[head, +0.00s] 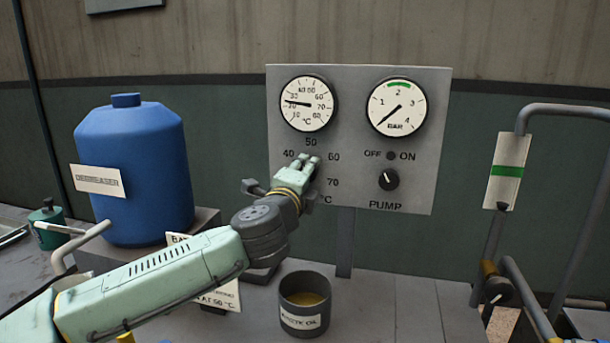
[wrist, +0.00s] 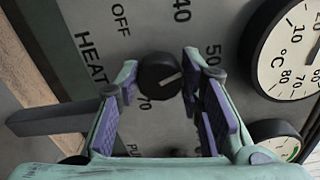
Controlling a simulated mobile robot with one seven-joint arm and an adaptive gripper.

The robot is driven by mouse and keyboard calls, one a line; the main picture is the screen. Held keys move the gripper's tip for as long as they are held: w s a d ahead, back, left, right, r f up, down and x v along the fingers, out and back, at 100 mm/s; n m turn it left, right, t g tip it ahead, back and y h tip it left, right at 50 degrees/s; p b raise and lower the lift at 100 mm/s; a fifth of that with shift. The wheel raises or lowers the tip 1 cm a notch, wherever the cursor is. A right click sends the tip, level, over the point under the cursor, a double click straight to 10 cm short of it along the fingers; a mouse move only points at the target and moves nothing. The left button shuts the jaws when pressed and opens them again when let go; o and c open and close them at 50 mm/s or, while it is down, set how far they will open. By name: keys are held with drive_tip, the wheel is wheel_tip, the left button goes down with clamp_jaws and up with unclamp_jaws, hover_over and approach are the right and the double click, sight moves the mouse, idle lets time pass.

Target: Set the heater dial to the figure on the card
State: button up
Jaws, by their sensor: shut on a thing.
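My gripper (head: 308,163) is at the grey panel, in front of the heater dial. In the wrist view, my gripper (wrist: 160,85) has its fingers on either side of the black heater dial (wrist: 154,70) and is shut on it. The dial's white mark points toward the 50 of its scale. The head view hides the dial behind my gripper. A white card (head: 226,296) on the bench is partly covered by my arm; its visible line seems to read "AT 50 °C".
The panel (head: 346,150) also carries a temperature gauge (head: 308,104), a pressure gauge (head: 396,108) and a pump knob (head: 388,180). A blue jug (head: 135,170) stands left. A labelled pot (head: 305,302) stands below the panel. Metal rails (head: 565,110) rise at right.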

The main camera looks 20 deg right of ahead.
drive_tip(key=m, duration=0.3)
drive_tip(key=shift+m, duration=0.3)
idle(0.3)
drive_tip(key=o, duration=1.1)
drive_tip(key=shift+o, duration=0.2)
drive_tip(key=shift+s, duration=0.1)
drive_tip(key=v, duration=1.2)
